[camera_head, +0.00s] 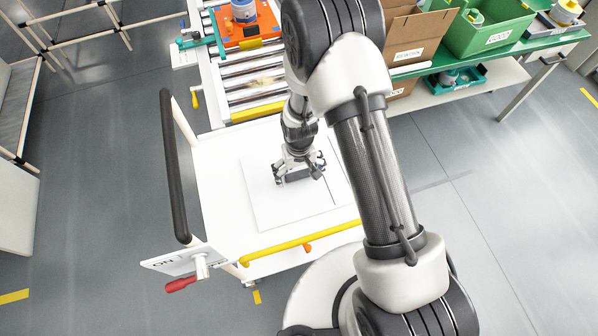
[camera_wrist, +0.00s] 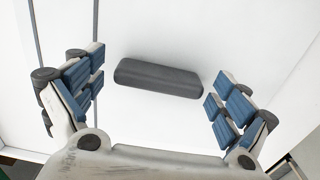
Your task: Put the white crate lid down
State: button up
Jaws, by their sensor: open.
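The white crate lid (camera_head: 262,202) lies flat on the white cart top (camera_head: 213,160). It also fills much of the wrist view (camera_wrist: 165,118), with a dark grey bar handle (camera_wrist: 158,77) on it. My gripper (camera_head: 300,176) is over the lid near its middle. In the wrist view my gripper (camera_wrist: 160,95) is open, with blue-padded fingers apart on both sides of the handle and not touching it. The right part of the lid is partly hidden by my arm in the head view.
The cart has a black side rail (camera_head: 174,165) and a yellow front bar (camera_head: 300,242). A roller conveyor (camera_head: 250,80) with an orange tray (camera_head: 236,30) adjoins it at the back. A green table (camera_head: 520,47) holds a cardboard box (camera_head: 408,35) and green bin (camera_head: 487,30).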

jog(key=shift+r, duration=0.1)
notch_tip(320, 180, up, 12)
jog(key=p, duration=0.4)
notch_tip(320, 180, up, 12)
jog(key=t, duration=0.1)
send_over(299, 172)
jog(key=d, duration=0.3)
jog(key=s+d+r+m+t, duration=0.1)
jog(key=s+d+r, duration=0.15)
jog(key=r, duration=0.35)
jog(key=s+d+r+m, duration=0.1)
jog(key=s+d+r, duration=0.15)
jog(key=r, duration=0.25)
jog(key=s+d+r+t, duration=0.1)
jog(key=s+d+r, duration=0.1)
jog(key=s+r, duration=0.2)
jog(key=s+d+r+m+t, duration=0.1)
jog(key=s+r, duration=0.4)
jog(key=s, duration=0.5)
jog(key=shift+s+d+r+t, duration=0.2)
jog(key=shift+d+t, duration=0.1)
jog(key=shift+d, duration=0.45)
